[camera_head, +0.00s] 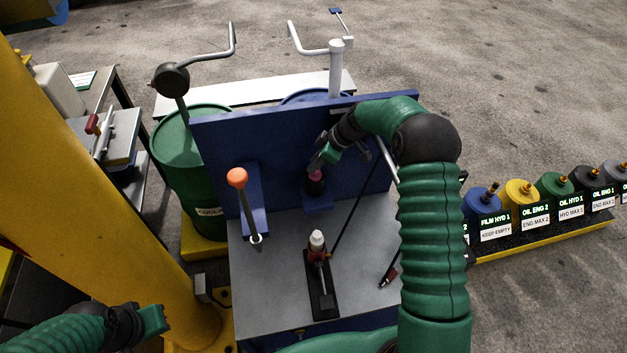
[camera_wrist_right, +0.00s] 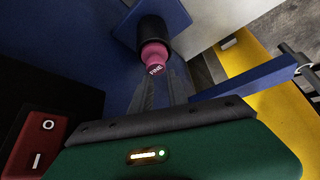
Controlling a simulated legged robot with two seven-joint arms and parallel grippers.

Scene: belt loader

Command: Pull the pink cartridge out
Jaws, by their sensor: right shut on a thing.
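The pink cartridge (camera_head: 316,174) sits in a black round holder (camera_head: 315,187) on the blue panel (camera_head: 280,130) of the workstation. In the right wrist view the pink cartridge (camera_wrist_right: 155,55) carries a label that reads "FINE", and its far end is inside the black holder (camera_wrist_right: 152,30). My right gripper (camera_head: 318,166) is at the cartridge, its fingers (camera_wrist_right: 160,80) on either side of the pink end, shut on it. My left gripper (camera_head: 160,318) is at the lower left, away from the workstation; its fingers are not clear.
On the grey tabletop (camera_head: 280,290) stand an orange-knobbed lever (camera_head: 237,178) and a white-topped device (camera_head: 317,240). A green drum (camera_head: 180,150) is behind left. A yellow column (camera_head: 90,170) stands at left. Several labelled containers (camera_head: 520,195) line the right. A red switch (camera_wrist_right: 38,140) is near the right wrist.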

